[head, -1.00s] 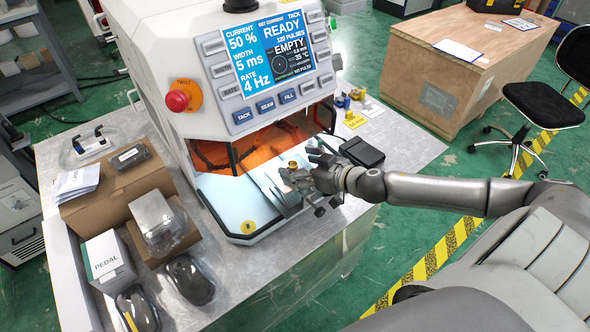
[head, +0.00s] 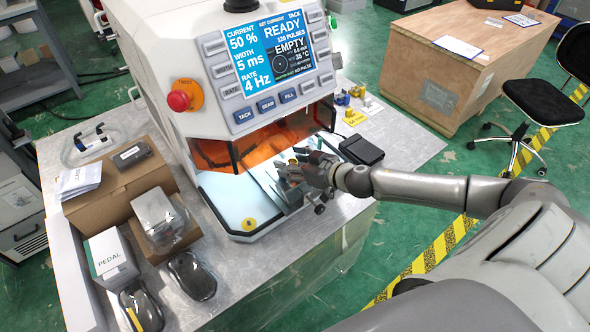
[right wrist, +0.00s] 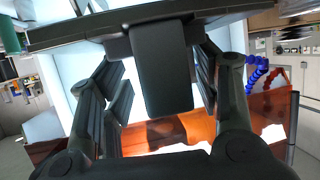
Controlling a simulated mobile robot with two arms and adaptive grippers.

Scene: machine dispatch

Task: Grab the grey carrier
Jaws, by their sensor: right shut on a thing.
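The grey carrier (head: 266,181) is at the open front of the white welding machine, low by the lit chamber floor. My right gripper (head: 296,175) reaches in from the right and is shut on it; the fingers cover part of it. A small brass-coloured piece shows at the gripper. In the right wrist view, the gripper's fingers (right wrist: 158,75) stand either side of a dark grey block, under a wide dark plate. I cannot tell these parts' exact outlines. My left gripper is out of view.
The machine (head: 225,70) has an orange shield (head: 285,135) just above the gripper. A black pedal-like box (head: 361,150) lies right of the gripper. Cardboard boxes (head: 118,190) and a black mouse-shaped item (head: 191,276) are at left. The metal table's (head: 310,250) front is clear.

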